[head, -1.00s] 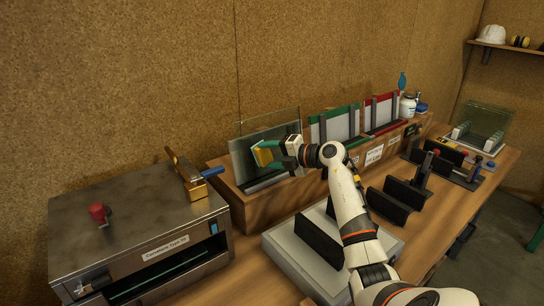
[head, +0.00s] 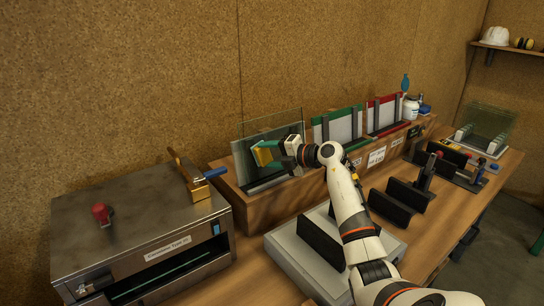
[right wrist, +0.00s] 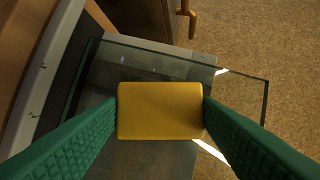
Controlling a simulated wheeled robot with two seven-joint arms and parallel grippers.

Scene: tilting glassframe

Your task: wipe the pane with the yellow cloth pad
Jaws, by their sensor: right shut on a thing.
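The glass pane (head: 284,127) stands upright, leaning slightly, on the wooden ledge at the back of the bench. It also shows in the right wrist view (right wrist: 240,88), clear with dark edges. My right gripper (head: 268,153) is in front of the pane, shut on the yellow cloth pad (head: 262,156). In the right wrist view the green fingers grip the pad (right wrist: 160,110) at both sides, and it lies over the pane. I cannot tell whether the pad touches the glass. My left gripper is not in view.
A metal machine (head: 140,225) with a red knob stands at the left, with a brass-coloured tool (head: 190,180) on top. Green (head: 338,125) and red (head: 384,115) framed racks stand right of the pane. A grey base with dark blocks (head: 320,243) lies under my right arm.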

